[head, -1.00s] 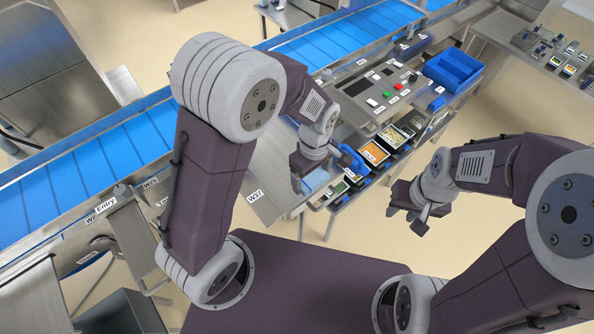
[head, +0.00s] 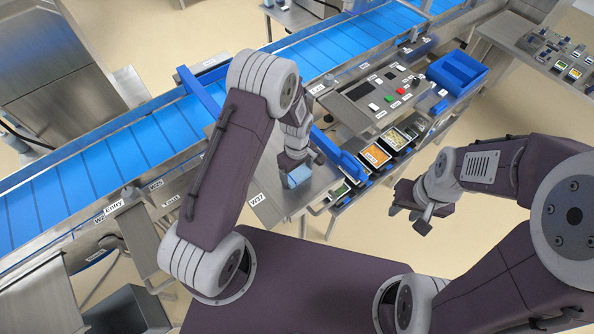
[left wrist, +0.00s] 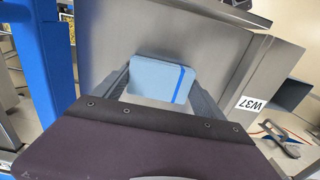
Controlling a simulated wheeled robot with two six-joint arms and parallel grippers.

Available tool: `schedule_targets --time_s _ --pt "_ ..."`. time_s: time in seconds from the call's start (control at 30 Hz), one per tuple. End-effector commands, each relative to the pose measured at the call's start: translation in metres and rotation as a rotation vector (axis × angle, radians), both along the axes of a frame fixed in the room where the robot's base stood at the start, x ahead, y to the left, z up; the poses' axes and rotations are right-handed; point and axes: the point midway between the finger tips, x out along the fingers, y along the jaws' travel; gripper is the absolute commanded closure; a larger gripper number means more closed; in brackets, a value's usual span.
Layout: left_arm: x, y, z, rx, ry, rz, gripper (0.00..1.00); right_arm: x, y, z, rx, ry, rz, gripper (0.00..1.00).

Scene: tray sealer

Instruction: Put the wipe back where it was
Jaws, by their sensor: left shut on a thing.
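The wipe is a folded light-blue cloth with a dark blue stripe (left wrist: 158,80). It also shows in the head view (head: 299,177), over the steel surface labelled W37 (head: 268,203). My left gripper (head: 294,163) is shut on the wipe, with a finger on each side of it in the left wrist view (left wrist: 160,90). I cannot tell whether the wipe touches the steel surface. My right gripper (head: 418,207) hangs over the floor at the right, away from the wipe; its jaw opening is unclear.
A blue conveyor (head: 110,165) runs behind the steel surface. A blue bar (head: 201,92) crosses near it, and another blue bar (head: 338,152) stands just right of the wipe. Food trays (head: 376,155), a button panel (head: 385,92) and a blue bin (head: 457,73) lie further right.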

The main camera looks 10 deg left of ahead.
Motion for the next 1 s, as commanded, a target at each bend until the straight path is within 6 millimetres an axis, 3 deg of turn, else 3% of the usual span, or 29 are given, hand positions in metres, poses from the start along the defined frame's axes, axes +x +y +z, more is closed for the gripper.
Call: schedule_targets --time_s 0.17,0.2,0.27,0.57,0.63,1.0 --pt "0.0 0.0 -0.005 0.0 0.0 0.0 0.63 0.0 0.0 -0.004 0.0 0.0 0.0 0.64" --pt "0.0 0.0 -0.004 0.0 0.0 0.0 0.14 0.0 0.0 -0.003 0.0 0.0 0.0 0.64" --pt "0.0 0.0 -0.003 0.0 0.0 0.0 0.0 0.0 0.0 -0.003 0.0 0.0 0.0 0.64" --pt "0.0 0.0 0.004 0.0 0.0 0.0 0.0 0.0 0.0 0.003 0.0 0.0 0.0 0.64" --pt "0.001 0.0 0.009 -0.001 -0.004 0.0 0.0 0.0 0.0 -0.004 0.0 0.0 0.0 0.64" --pt "0.001 0.0 0.094 -0.001 -0.006 0.0 0.0 0.0 0.0 -0.022 0.0 0.0 0.0 0.64"
